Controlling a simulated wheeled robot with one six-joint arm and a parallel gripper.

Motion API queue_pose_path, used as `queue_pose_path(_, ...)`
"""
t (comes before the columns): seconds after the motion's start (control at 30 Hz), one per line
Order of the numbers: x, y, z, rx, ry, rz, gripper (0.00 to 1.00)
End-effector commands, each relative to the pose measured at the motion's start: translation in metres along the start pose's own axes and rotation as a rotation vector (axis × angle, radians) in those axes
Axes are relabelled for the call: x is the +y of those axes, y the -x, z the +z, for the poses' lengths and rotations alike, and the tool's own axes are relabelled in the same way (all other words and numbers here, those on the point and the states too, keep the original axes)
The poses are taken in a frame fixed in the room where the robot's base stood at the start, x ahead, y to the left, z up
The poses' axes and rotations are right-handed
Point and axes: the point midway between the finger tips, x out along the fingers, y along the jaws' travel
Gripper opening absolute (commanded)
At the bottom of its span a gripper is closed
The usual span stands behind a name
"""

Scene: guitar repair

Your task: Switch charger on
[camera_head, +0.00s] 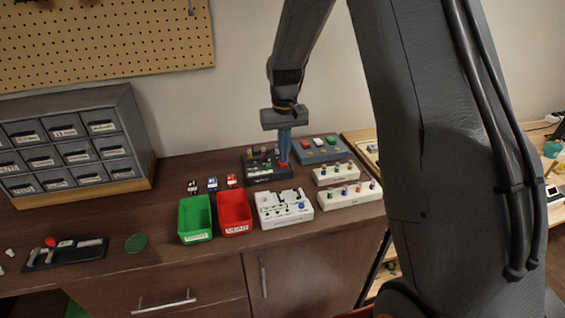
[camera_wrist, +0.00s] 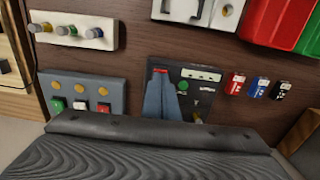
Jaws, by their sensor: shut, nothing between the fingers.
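The charger seems to be the black box (camera_head: 256,172) at the back of the dark worktop, left of the grey box. In the wrist view the black panel (camera_wrist: 210,120) shows a red switch (camera_wrist: 160,71), a green round part (camera_wrist: 183,86) and a pale label strip. My gripper (camera_head: 284,161) points down, shut and empty, over the right end of the black box. In the wrist view its fingertips (camera_wrist: 161,80) are right at the red switch and partly cover it. I cannot tell whether they touch it, or which way the switch is set.
A grey box (camera_head: 318,151) with coloured buttons stands close to the right. White blocks with pegs (camera_head: 350,195), a white tray (camera_head: 285,220), green (camera_head: 195,235) and red (camera_head: 234,228) bins and small battery-like blocks (camera_head: 212,184) stand nearby. A drawer cabinet (camera_head: 75,148) is at left.

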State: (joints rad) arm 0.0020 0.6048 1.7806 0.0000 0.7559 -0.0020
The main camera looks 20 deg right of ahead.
Motion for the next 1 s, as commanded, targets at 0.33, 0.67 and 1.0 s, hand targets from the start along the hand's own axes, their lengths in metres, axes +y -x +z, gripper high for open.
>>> queue_pose_path(0.33,0.0,-0.005,0.0,0.0,0.0,0.0,0.0)
queue_pose_path(0.67,0.0,-0.01,0.0,0.0,0.0,0.0,0.0)
queue_pose_path(1.0,0.0,-0.014,0.0,-0.001,0.0,0.0,0.0)
